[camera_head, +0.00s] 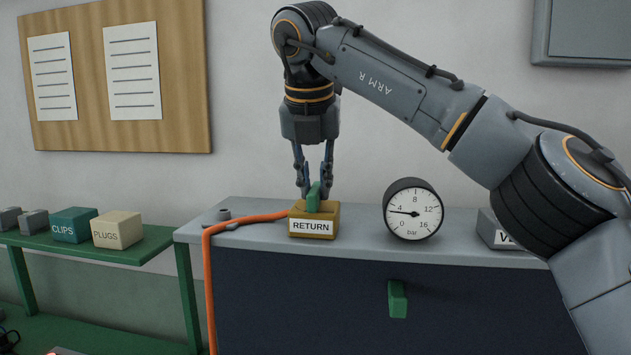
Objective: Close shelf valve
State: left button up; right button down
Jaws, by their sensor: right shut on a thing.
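A yellow box labelled RETURN (300,212) sits on the grey top of the cabinet, with an upright green handle (313,203) rising from it. My right gripper (316,190) points straight down over the box. Its fingers are shut on the green handle, one on each side. The fingertips partly hide the top of the handle. A second green handle (397,299) hangs vertically on the dark front of the cabinet, with nothing touching it. My left gripper is out of view.
An orange hose (209,280) runs from beside the box over the cabinet's left edge. A round bar gauge (413,210) stands right of the box, its needle near 4. A green shelf (140,246) at left holds boxes labelled CLIPS (74,224) and PLUGS (117,231).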

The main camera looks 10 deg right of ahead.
jog(key=shift+m, duration=0.5)
jog(key=c, duration=1.3)
grip_release()
jog(key=shift+r, duration=0.1)
jog(key=v, duration=1.2)
jog(key=shift+a, duration=0.25)
jog(key=shift+w, duration=0.1)
